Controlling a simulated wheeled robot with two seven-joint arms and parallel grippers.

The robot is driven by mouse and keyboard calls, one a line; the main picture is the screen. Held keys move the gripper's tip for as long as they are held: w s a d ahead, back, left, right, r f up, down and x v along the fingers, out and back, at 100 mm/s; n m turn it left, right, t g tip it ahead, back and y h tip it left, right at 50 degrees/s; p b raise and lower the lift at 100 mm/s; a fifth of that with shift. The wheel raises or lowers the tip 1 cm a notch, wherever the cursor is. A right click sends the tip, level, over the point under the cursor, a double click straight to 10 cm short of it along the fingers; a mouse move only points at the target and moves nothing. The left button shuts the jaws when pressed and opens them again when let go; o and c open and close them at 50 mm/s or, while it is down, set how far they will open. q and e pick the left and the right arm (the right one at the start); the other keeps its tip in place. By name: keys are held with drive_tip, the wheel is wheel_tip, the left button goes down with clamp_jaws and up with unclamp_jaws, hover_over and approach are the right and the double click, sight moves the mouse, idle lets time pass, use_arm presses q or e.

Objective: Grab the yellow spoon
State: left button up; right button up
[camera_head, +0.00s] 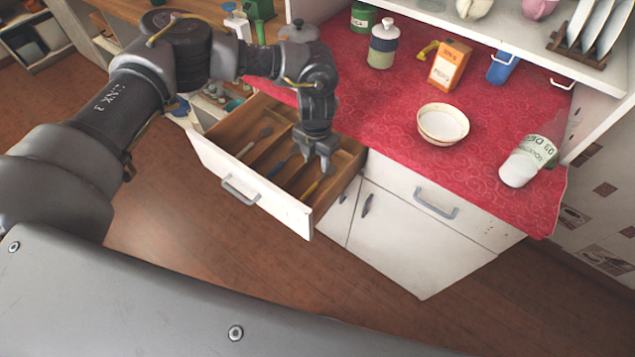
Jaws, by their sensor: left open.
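A thin yellow utensil, likely the yellow spoon (311,190), lies in the right compartment of the open wooden drawer (211,153). Its upper part is partly hidden by my gripper. My left gripper (316,166) points down over the right side of the drawer. Its fingers are apart and nothing shows between them. The fingertips are close to the yellow utensil, but I cannot tell if they touch it. My right gripper is out of view.
A grey utensil (254,142) and a blue one (279,167) lie in other drawer compartments. The red-covered counter (370,120) holds a white bowl (443,124), an orange box (449,65), a jar (382,45) and a tipped container (528,161). Floor before the drawer is clear.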

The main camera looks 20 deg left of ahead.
use_arm(q)
hover_over(316, 182)
wheel_tip(316, 182, down, 4)
drive_tip(key=shift+f+p, duration=0.1)
drive_tip(key=shift+p, duration=0.3)
drive_tip(key=shift+f+p, duration=0.5)
drive_tip(key=shift+f, duration=2.2)
drive_tip(key=shift+c, duration=0.2)
clamp_jaws()
